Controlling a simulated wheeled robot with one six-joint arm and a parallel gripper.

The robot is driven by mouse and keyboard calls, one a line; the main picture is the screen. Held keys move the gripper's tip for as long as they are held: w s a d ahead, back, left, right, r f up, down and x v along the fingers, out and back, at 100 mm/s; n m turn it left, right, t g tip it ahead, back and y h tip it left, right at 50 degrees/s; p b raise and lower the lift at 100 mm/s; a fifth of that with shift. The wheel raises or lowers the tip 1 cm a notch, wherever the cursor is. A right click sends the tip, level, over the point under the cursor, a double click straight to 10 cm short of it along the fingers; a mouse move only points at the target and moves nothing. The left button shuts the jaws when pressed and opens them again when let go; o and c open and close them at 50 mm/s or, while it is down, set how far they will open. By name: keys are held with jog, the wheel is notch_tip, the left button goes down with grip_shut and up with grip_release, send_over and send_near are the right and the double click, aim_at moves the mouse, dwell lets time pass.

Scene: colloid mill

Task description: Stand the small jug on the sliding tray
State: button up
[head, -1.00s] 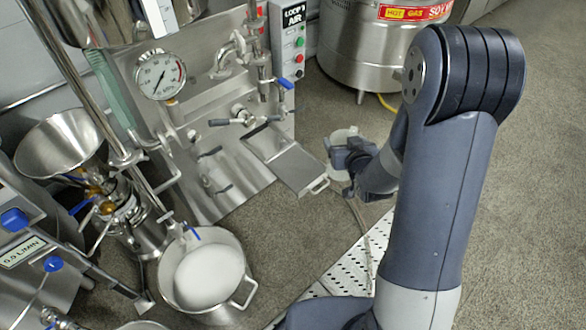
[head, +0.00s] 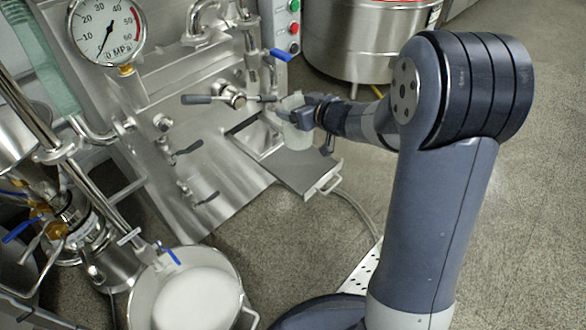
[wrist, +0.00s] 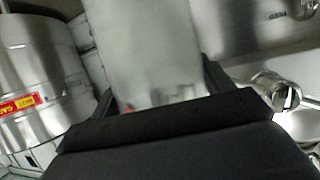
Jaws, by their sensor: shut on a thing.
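The small jug (head: 294,122) is a pale, translucent vessel held in my gripper (head: 305,115), which is shut on it. In the head view the jug looks upright in front of the sliding tray (head: 305,172), over its back part. I cannot tell whether the jug's base touches the tray. The tray is a flat steel plate, pulled out from the machine's panel, with a handle at its front end. In the wrist view the jug (wrist: 150,55) stands large and blurred between the fingers, and its lower part is hidden by my gripper.
A valve with a grey lever (head: 232,97) is left of the jug. A blue-handled valve (head: 281,55) is above it. A steel pot with white contents (head: 197,300) stands at lower left. A steel drum (head: 365,45) stands behind. Open floor lies right.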

aim_at(297, 136)
jog(key=shift+w+a+f, duration=0.1)
jog(key=shift+w+f, duration=0.1)
jog(key=shift+f+b, duration=0.3)
jog(key=shift+b, duration=0.05)
notch_tip(297, 136, down, 9)
jog(key=b, duration=0.5)
jog(key=shift+b, duration=0.4)
jog(key=shift+f, duration=0.15)
jog(key=shift+f, duration=0.1)
jog(key=o, duration=1.3)
jog(key=shift+c, duration=0.2)
